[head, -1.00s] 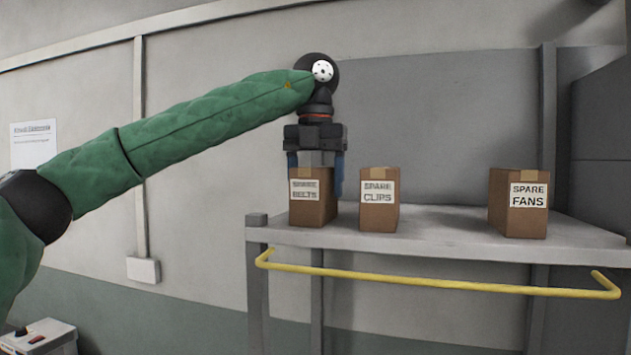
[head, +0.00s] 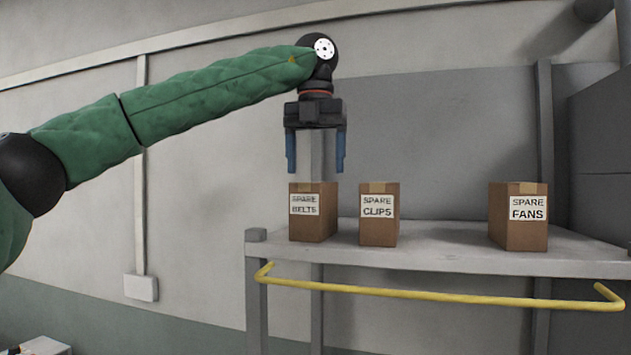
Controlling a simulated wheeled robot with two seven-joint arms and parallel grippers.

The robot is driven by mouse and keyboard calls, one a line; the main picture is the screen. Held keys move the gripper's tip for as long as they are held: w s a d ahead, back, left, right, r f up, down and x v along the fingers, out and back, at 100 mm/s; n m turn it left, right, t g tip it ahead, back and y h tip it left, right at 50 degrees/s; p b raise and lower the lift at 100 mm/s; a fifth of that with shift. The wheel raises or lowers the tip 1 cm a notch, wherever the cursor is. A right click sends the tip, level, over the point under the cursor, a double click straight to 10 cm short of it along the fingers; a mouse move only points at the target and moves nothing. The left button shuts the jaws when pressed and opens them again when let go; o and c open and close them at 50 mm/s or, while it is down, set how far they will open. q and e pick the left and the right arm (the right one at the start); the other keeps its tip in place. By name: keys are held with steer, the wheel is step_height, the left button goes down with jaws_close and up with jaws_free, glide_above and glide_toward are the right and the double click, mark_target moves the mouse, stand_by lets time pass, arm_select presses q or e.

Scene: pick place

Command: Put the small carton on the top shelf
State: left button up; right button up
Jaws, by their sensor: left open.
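Three small brown cartons stand upright on the grey top shelf (head: 450,262). The carton labelled SPARE BELTS (head: 312,226) is at the shelf's left end. The SPARE CLIPS carton (head: 379,232) stands just right of it, with a narrow gap. The SPARE FANS carton (head: 519,236) is farther right. My left gripper (head: 315,170) points down above the SPARE BELTS carton. Its blue fingers are spread and empty, with their tips a little above the carton's top. My right gripper is not in view.
A yellow rail (head: 430,294) runs along the shelf's front edge. A grey post (head: 545,130) rises behind the shelf at the right. Shelf room is free between the SPARE CLIPS and SPARE FANS cartons.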

arm_select(q)
steer(key=shift+r, duration=2.6)
